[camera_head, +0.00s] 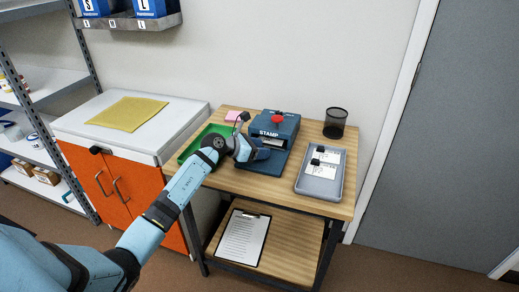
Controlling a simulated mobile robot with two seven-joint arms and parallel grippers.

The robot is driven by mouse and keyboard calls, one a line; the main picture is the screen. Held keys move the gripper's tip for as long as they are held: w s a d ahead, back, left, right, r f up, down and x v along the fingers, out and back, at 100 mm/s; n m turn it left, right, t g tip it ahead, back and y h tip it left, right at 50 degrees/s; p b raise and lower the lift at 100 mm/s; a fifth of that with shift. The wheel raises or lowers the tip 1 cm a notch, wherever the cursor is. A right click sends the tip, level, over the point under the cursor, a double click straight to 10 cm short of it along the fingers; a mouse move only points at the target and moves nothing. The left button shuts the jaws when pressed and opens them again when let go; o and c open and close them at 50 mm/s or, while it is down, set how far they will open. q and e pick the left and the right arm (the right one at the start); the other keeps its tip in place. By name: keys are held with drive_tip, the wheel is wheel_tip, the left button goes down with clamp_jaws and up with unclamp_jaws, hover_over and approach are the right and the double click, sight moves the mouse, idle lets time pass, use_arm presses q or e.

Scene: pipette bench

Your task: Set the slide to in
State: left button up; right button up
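A blue device labelled STAMP (275,125), with a red knob (277,118) on top, stands on the wooden table. A dark blue flat part (270,167) lies low at its front; I cannot tell whether this is the slide. My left gripper (262,154) is at the front left of the device, close to it. Its fingers are small and blend with the blue device, so I cannot tell whether they are open, shut or touching it. The gripper and wrist hide part of the device's front left. My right gripper is out of view.
A green tray (188,150) lies left of the device, partly behind my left arm. A grey tray (320,190) with white cards and dark clips lies to the right. A black mesh cup (335,122) stands at the back right. A clipboard (243,238) lies on the lower shelf.

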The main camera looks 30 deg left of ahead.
use_arm(q)
drive_tip(key=p+v, duration=0.1)
drive_tip(key=v, duration=1.2)
drive_tip(key=shift+s+a+r, duration=0.2)
drive_tip(key=shift+s, duration=0.05)
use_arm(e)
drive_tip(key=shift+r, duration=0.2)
